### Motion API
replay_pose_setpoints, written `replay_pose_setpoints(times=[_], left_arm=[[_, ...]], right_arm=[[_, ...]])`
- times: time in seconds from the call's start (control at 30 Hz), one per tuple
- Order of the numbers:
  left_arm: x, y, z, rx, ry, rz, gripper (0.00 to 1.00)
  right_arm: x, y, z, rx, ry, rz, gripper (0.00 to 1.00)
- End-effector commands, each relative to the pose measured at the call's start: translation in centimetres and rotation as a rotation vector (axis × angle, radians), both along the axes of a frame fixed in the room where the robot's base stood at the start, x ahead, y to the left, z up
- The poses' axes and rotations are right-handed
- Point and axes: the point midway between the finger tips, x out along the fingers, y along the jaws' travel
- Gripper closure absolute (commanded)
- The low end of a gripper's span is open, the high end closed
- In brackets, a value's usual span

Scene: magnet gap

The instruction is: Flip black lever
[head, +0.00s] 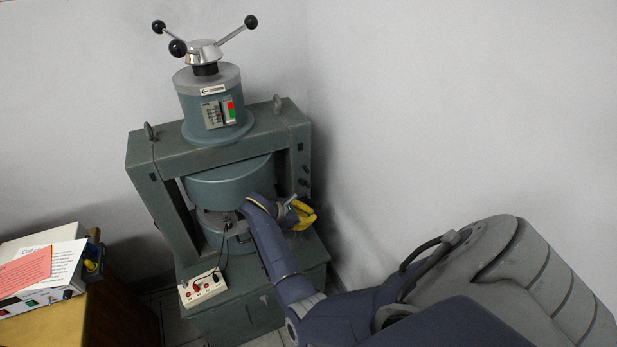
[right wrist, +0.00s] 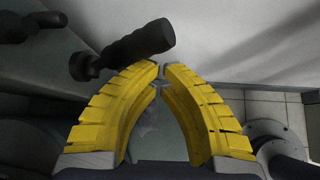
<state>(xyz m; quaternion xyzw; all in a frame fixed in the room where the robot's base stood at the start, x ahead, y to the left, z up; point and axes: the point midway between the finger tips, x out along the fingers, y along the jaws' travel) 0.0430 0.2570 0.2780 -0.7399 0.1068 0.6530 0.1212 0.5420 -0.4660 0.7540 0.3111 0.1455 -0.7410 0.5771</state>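A black lever (right wrist: 125,48) with a thick rounded handle shows in the right wrist view, lying at a slant just beyond my right gripper. My right gripper (right wrist: 160,70) has yellow segmented fingers arched toward each other, with their tips together and nothing seen between them. The tips are close to the handle's underside in the picture; I cannot tell whether they touch it. In the head view my right gripper (head: 304,215) is at the right side of the green magnet (head: 228,185), and my arm hides part of the magnet's middle. My left gripper is out of view.
Another dark knob or handle (right wrist: 30,24) shows at the wrist view's upper left. A white box with sockets (head: 202,289) and cables sits on the magnet's base. A wooden table (head: 100,318) with an instrument stands at left. A pale wall is behind.

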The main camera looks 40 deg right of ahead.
Motion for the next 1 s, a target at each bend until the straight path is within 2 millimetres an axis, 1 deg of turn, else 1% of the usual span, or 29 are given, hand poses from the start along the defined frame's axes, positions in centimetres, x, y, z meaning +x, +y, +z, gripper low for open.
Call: replay_pose_setpoints(times=[0.03,0.3,0.8,0.9,1.0], left_arm=[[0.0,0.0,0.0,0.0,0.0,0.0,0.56],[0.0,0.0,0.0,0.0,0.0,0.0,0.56],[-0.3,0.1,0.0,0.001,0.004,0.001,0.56],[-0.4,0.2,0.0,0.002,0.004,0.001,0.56],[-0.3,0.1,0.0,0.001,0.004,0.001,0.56]], right_arm=[[0.1,-0.1,0.4,-0.002,-0.004,-0.001,1.0],[0.3,-0.2,1.0,-0.006,-0.006,-0.003,1.0],[0.4,-0.4,1.4,-0.012,-0.008,-0.003,1.0],[0.5,-0.1,1.6,-0.011,-0.01,-0.003,1.0],[0.7,0.7,2.2,-0.009,-0.011,-0.002,1.0]])
